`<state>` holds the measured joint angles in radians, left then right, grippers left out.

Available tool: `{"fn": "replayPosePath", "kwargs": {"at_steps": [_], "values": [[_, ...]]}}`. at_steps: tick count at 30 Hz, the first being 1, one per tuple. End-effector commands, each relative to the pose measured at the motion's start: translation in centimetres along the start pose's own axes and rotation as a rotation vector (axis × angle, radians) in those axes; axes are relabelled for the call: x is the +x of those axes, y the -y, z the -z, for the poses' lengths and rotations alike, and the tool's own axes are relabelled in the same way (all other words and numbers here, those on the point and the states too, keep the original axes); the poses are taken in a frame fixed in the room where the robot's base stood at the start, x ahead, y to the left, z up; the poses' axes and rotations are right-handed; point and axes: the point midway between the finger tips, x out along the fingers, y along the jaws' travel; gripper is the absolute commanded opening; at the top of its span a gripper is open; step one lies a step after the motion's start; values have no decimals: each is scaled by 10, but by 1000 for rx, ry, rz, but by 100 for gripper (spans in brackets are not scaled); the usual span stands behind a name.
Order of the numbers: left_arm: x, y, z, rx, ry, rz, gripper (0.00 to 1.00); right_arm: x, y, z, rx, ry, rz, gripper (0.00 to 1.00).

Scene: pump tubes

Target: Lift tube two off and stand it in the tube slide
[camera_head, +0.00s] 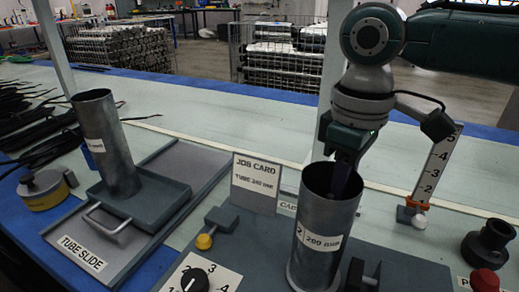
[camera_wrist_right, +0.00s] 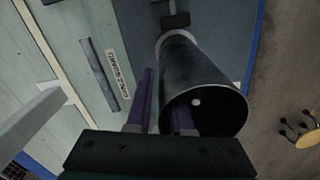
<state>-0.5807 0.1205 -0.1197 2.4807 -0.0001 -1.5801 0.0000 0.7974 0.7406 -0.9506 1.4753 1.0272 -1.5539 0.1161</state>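Tube two (camera_head: 322,235), a grey metal cylinder with a white label reading 2 and what looks like 200 mm, stands upright on the dark base plate. My right gripper (camera_head: 343,172) points down at its open top. In the right wrist view the gripper (camera_wrist_right: 162,118) has one purple finger inside the mouth of tube two (camera_wrist_right: 205,85) and one outside, with the wall between them. Gaps seem to show beside the wall, so the fingers look open. The tube slide (camera_head: 150,200) is a grey tray with a handle at the left. My left gripper is out of view.
Another labelled tube (camera_head: 107,145) stands in the tube slide's tray. A job card (camera_head: 256,183) stands behind tube two. A dial (camera_head: 195,280), a yellow-knobbed lever (camera_head: 205,240), a numbered scale (camera_head: 436,165) and a red button (camera_head: 485,281) surround the plate.

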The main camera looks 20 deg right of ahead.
Motion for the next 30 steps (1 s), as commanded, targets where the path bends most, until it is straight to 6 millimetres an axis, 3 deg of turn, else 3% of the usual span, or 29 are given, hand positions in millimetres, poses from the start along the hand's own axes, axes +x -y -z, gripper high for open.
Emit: {"fn": "replayPosePath", "kwargs": {"at_steps": [5,30], "values": [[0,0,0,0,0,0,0,0,0,0,0,0,0,0],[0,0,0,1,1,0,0,0,0,0,1,1,-1,0]]}}
